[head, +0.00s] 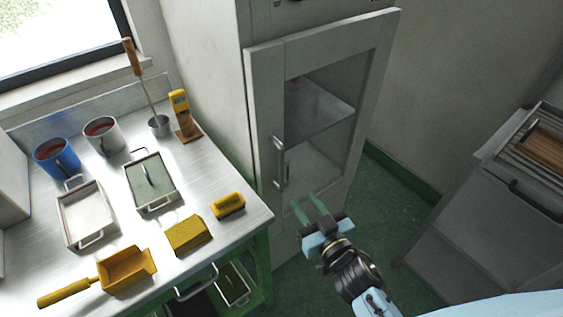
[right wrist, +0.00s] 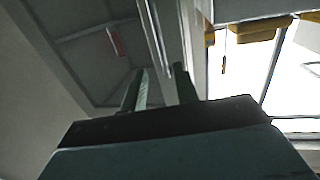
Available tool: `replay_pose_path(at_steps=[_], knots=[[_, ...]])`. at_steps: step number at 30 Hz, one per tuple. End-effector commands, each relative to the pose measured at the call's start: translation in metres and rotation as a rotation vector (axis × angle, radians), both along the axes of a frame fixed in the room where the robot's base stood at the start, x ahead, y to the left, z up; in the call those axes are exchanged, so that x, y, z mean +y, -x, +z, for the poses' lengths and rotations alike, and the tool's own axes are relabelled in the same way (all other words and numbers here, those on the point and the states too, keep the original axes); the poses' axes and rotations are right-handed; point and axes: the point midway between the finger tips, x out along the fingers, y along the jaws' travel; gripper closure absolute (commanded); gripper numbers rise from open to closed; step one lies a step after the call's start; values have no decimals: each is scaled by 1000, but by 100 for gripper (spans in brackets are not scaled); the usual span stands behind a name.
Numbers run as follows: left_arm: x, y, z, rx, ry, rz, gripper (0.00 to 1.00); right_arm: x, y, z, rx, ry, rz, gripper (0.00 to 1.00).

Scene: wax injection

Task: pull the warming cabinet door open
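The warming cabinet (head: 265,22) stands at the back centre in the head view. Its grey-framed door (head: 263,110) has a glass pane and looks shut. The upright metal handle (head: 280,165) is on the door's left side. My right gripper (head: 308,202) is open and empty, in front of the door, below and right of the handle. In the right wrist view, the two fingers (right wrist: 160,80) are apart, and a handle-like bar (right wrist: 154,35) runs upright beyond the gap between them. Contact with it does not show. My left gripper is not in view.
A steel table (head: 215,150) at the left holds trays (head: 153,203), a blue pot (head: 57,160), a grey pot (head: 103,134) and yellow tools (head: 188,236). Its corner is near the cabinet. A grey unit (head: 490,215) stands at the right. Green floor (head: 395,205) lies clear between.

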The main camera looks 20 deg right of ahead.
Motion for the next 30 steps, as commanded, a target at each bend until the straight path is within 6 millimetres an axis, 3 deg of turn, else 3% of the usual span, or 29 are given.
replay_pose_path(at_steps=[3, 6, 21, 30], knots=[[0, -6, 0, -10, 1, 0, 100, 0, -3, 20, -47, -5, 2, 70], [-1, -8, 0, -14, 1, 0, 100, 1, -11, 24, -57, -5, 3, 70], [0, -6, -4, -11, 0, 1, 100, 15, -103, 23, -55, -4, 3, 70], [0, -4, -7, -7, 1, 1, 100, 20, -132, 22, -52, -6, 3, 70]])
